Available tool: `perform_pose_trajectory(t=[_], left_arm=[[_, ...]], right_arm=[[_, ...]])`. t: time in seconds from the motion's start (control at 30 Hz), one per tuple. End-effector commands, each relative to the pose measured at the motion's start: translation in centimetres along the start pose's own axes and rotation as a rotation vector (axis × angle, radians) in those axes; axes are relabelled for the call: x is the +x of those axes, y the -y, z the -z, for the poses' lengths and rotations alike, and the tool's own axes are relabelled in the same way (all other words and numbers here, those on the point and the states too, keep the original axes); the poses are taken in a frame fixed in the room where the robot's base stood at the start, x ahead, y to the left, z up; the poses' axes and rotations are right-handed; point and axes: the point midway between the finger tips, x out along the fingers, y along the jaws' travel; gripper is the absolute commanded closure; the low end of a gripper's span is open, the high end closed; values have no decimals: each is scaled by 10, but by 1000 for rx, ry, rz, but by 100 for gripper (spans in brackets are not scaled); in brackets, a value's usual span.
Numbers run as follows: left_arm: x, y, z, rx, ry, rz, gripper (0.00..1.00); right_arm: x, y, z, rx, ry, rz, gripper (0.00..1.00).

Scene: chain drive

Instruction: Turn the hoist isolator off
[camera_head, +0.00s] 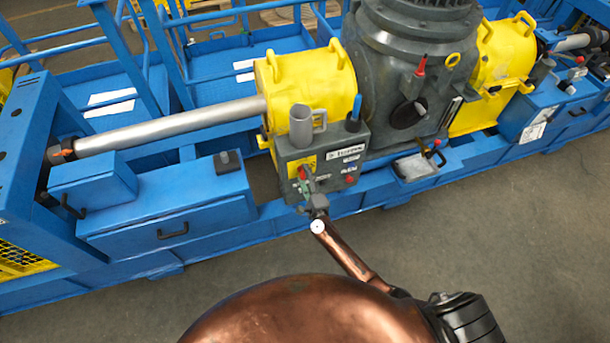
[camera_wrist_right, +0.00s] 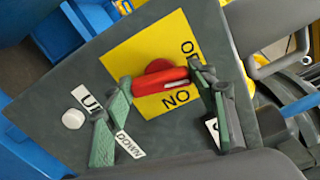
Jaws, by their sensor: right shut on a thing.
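The hoist isolator is a red handle (camera_wrist_right: 158,79) on a yellow plate (camera_wrist_right: 122,58), on the front of a dark grey control box (camera_head: 357,138). The handle is small in the head view (camera_head: 303,173). My right gripper (camera_head: 305,181) reaches the box from below. In the right wrist view its two fingers (camera_wrist_right: 160,80) sit at either end of the handle, shut on it. My left gripper is not in view.
A white button (camera_wrist_right: 73,118) and the "DOWN" label (camera_wrist_right: 129,145) are close to the fingers. A yellow guard (camera_head: 285,80) and grey gearbox (camera_head: 400,50) stand behind the box. A small tray (camera_head: 415,167) juts out to the right. The floor in front is clear.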

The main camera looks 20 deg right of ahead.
Motion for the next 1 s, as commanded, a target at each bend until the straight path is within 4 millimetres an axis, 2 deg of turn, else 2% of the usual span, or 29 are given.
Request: perform_pose_trajectory(t=[0.4,1.0], left_arm=[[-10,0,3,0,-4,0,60],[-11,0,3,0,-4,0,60]], right_arm=[[0,-2,-3,-221,5,-2,72],[0,-3,-3,-268,5,-3,72]])
